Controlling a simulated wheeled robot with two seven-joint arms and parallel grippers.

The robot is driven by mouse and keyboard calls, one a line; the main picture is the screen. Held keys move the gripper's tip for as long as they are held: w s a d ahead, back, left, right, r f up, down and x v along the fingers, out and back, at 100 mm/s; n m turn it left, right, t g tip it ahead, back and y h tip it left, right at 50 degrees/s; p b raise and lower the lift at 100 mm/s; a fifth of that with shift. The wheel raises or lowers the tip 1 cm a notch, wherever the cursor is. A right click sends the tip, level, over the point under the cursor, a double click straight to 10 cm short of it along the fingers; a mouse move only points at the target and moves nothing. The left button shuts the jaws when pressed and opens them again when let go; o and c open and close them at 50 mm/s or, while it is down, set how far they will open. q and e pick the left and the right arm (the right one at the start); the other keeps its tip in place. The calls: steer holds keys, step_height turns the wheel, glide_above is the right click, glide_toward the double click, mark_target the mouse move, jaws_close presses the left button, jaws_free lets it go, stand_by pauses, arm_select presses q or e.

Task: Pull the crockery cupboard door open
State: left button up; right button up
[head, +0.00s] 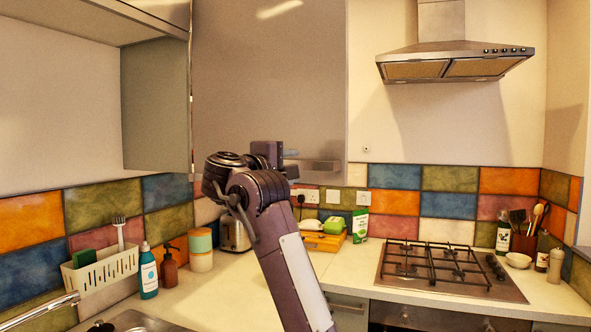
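A tall flat grey cupboard front (270,75) hangs at the upper middle of the head view, left of the cooker hood. It looks closed, and I cannot tell for sure that it is the crockery cupboard's door. One arm, which I take to be my right, rises from the bottom middle. Its wrist bends in front of the lower part of this front. Its gripper (322,166) is at the front's lower right, pointing right, close to the panel. The wrist partly hides the fingers, and I cannot tell whether they touch or hold a handle. My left gripper is out of view.
Another grey cupboard panel (156,105) hangs at the left. The cooker hood (455,62) is above the hob (450,268) at right. The worktop (235,300) carries a white rack (100,272), bottles, canisters and a toaster (236,234) behind my arm.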

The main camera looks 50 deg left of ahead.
arm_select(q)
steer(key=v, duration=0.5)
steer(key=shift+b, duration=0.35)
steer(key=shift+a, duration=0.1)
